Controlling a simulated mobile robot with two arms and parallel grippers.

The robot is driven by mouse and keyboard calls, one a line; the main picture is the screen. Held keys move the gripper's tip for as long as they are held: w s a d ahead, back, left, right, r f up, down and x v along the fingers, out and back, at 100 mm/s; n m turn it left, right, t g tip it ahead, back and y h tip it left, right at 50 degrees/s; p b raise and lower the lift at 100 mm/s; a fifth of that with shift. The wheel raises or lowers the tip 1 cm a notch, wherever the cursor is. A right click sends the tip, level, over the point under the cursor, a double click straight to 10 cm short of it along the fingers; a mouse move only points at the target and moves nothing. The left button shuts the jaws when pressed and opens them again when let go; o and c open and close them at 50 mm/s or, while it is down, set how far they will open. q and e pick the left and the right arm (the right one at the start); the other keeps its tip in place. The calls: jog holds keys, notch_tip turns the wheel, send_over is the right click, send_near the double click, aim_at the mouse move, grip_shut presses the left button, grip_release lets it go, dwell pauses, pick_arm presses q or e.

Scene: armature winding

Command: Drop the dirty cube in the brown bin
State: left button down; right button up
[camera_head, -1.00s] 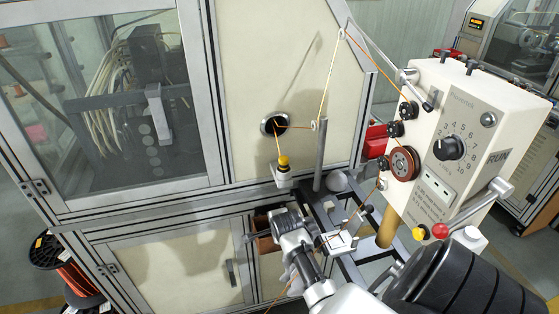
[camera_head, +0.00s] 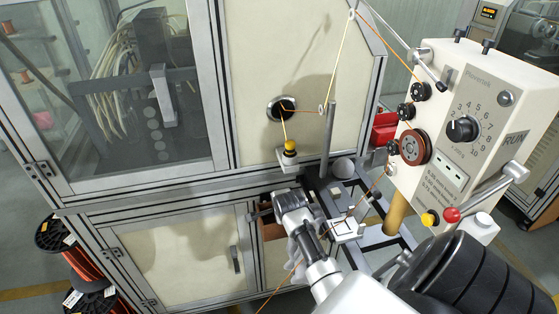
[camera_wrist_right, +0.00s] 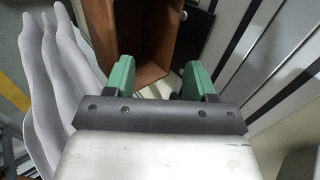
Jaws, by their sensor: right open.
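The brown bin (camera_head: 272,232) is partly hidden behind my right gripper (camera_head: 262,212), below the cream machine's front. In the right wrist view the open brown bin (camera_wrist_right: 155,40) lies just beyond the fingertips, and its brown inner walls show. The right gripper's two green fingers (camera_wrist_right: 160,82) are spread wide, with nothing seen between them. I cannot make out the dirty cube in either view. My left gripper is not in view.
A cream control box (camera_head: 470,130) with a dial and spools stands right of my arm. Orange wire runs from the machine's round hole (camera_head: 281,109) past the guides. Wire spools (camera_head: 75,255) stand on the floor at left.

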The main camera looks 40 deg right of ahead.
jog(key=shift+s+a, duration=0.1)
jog(key=v, duration=1)
jog(key=shift+s+r+b, duration=0.2)
jog(key=shift+r+b, duration=0.05)
jog(key=shift+b, duration=0.2)
jog(key=shift+a+f, duration=0.1)
